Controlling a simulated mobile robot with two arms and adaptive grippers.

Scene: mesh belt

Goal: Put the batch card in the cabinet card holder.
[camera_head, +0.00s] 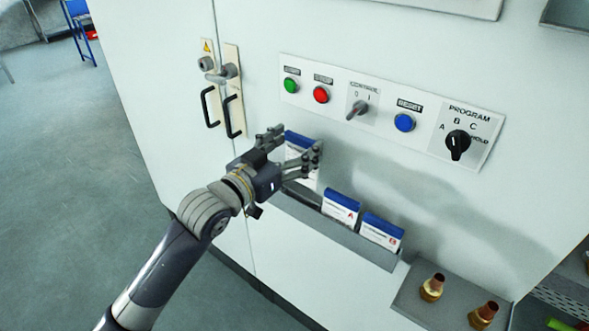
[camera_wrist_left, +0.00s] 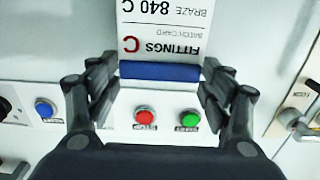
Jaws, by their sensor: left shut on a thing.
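The batch card (camera_head: 299,141) is white with a blue top edge, upright in front of the cabinet face. In the left wrist view the card (camera_wrist_left: 165,30) appears upside down and reads "FITTINGS C" and "BRAZE 840 C". My left gripper (camera_head: 297,146) is shut on it, with a finger at each side near the blue edge. The cabinet card holder (camera_head: 345,238) is a long grey ledge below. The held card is above its left end; fingers partly hide the card, and I cannot tell whether its lower edge touches the holder. My right gripper is not in view.
Two other blue-topped cards, one marked A (camera_head: 341,208) and another (camera_head: 381,231), stand in the holder to the right. Above is a button and switch panel (camera_head: 383,122). Door handles (camera_head: 233,115) stick out at left. A grey shelf with brass fittings (camera_head: 432,287) is lower right.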

